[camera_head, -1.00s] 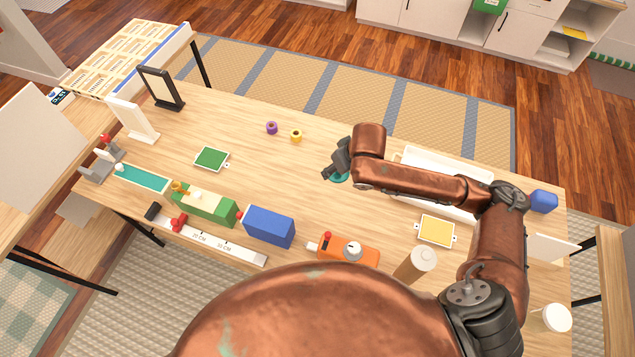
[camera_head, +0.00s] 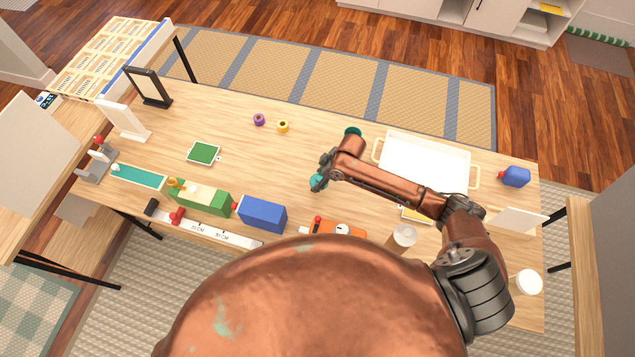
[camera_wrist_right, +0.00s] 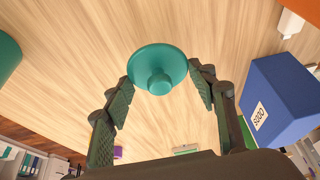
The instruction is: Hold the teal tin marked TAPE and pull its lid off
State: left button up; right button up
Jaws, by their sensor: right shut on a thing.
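The teal lid (camera_wrist_right: 158,66), a round disc with a knob, is between the fingertips of my right gripper (camera_wrist_right: 162,80) in the right wrist view. The gripper is shut on it and holds it above the wooden table. In the head view the lid (camera_head: 316,182) shows as a small teal patch at my right gripper (camera_head: 321,179). The teal tin (camera_head: 352,132) stands apart from it, partly hidden behind my right arm. Part of the tin (camera_wrist_right: 7,56) shows at the left edge of the wrist view. The TAPE marking is not visible. My left gripper is not in view.
A white tray (camera_head: 388,143) lies right of the tin. A blue box (camera_head: 262,215), a green box (camera_head: 205,199) and an orange device (camera_head: 337,230) line the near side. The table's middle is mostly clear.

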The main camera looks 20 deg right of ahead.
jog(key=shift+f, duration=2)
jog(key=o, duration=1.3)
jog(key=shift+f, duration=0.1)
jog(key=shift+d+r, duration=0.15)
jog(key=shift+r, duration=0.4)
jog(key=v, duration=1.1)
jog(key=shift+p, duration=0.3)
jog(key=shift+r, duration=0.25)
